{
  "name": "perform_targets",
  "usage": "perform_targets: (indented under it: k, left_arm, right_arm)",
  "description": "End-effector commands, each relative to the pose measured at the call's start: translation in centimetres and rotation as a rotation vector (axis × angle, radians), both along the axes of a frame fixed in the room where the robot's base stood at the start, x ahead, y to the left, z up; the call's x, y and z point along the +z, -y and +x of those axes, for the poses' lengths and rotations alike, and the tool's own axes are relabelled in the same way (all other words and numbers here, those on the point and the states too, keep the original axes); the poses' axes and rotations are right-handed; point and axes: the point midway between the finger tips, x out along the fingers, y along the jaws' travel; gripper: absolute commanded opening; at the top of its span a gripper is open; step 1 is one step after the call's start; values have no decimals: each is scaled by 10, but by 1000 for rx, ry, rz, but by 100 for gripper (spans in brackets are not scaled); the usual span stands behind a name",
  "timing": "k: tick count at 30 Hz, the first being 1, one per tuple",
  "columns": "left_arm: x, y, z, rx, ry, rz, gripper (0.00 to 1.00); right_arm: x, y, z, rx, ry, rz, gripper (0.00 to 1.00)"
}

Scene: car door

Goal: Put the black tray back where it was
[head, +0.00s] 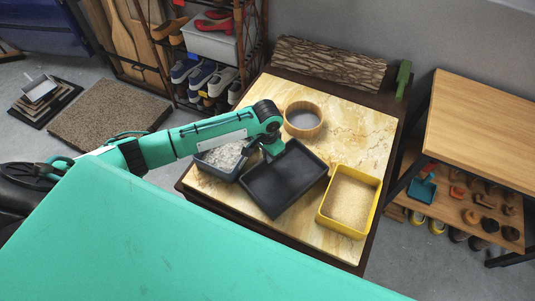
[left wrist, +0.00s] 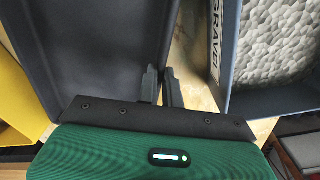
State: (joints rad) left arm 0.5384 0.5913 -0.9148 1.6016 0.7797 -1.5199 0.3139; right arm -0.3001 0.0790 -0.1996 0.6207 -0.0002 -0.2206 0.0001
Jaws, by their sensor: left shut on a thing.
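The black tray (head: 285,180) is on the marble-topped table (head: 360,130), between a grey gravel box and a yellow box. It looks empty. My left gripper (head: 272,148) is at the tray's upper-left edge. In the left wrist view the gripper's fingers (left wrist: 161,88) are close together at the rim of the black tray (left wrist: 95,50), shut on it. I cannot tell whether the tray rests flat on the table or is slightly raised. My right gripper is not in view.
The gravel box (head: 222,158) stands close left of the tray; its label shows in the left wrist view (left wrist: 216,38). The yellow box (head: 350,200) with sand-coloured filling is to the right. A round wooden ring-shaped container (head: 303,120) stands behind. A log (head: 328,65) lies along the back.

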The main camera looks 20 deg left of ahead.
Motion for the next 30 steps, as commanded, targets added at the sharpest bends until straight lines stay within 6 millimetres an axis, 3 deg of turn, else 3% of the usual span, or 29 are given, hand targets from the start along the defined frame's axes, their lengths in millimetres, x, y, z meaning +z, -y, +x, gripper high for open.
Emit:
perform_targets:
  k: [5, 6, 9, 19, 23, 30]
  left_arm:
    - [-2, 0, 0, 0, 0, -1, 0]
    - [-3, 0, 0, 0, -1, 0, 13]
    - [-3, 0, 0, 0, -1, 0, 29]
    - [1, -1, 0, 0, 1, 0, 29]
    - [17, 0, 1, 1, 2, 0, 29]
    - [69, -1, 1, 0, 3, 0, 29]
  right_arm:
    - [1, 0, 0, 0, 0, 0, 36]
    - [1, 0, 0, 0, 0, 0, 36]
    - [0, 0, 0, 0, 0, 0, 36]
    - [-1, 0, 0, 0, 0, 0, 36]
    - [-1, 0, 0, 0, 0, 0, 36]
    - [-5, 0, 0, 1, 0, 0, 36]
